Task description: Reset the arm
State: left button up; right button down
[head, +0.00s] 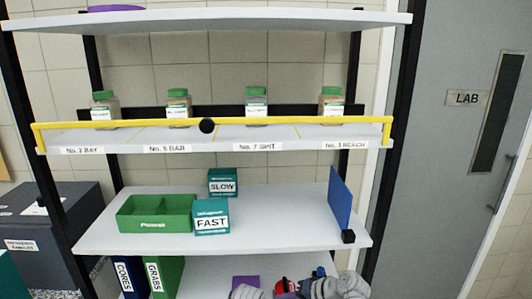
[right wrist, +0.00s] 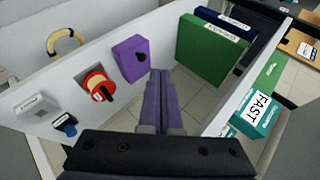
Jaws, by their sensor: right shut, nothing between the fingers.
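My right gripper (right wrist: 160,75) shows in the right wrist view with its two dark fingers together and nothing between them. The fingertips appear apart from these controls. In the head view, grey links of my right arm show at the bottom edge, in front of the lowest shelf. The gripper cannot be made out clearly there. My left gripper is not in view.
A shelf rack holds a green tray (head: 150,215), a teal FAST box (head: 211,217) and a SLOW box (head: 223,182). Several green-lidded jars stand behind a yellow bar (head: 280,120). A blue upright plate (head: 340,199) stands at right. Green and blue binders stand below.

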jog(key=s+d+f+n+g+h, duration=0.35)
jog(key=s+d+f+h, duration=0.45)
jog(key=d, duration=0.3)
jog(key=s+a+n+g+h, duration=0.1)
jog(key=s+a+n, duration=0.2)
jog(key=a, duration=0.7)
jog(key=shift+s+a+g+h, duration=0.15)
jog(key=shift+s+g+h, duration=0.25)
jog(key=shift+s, duration=0.1)
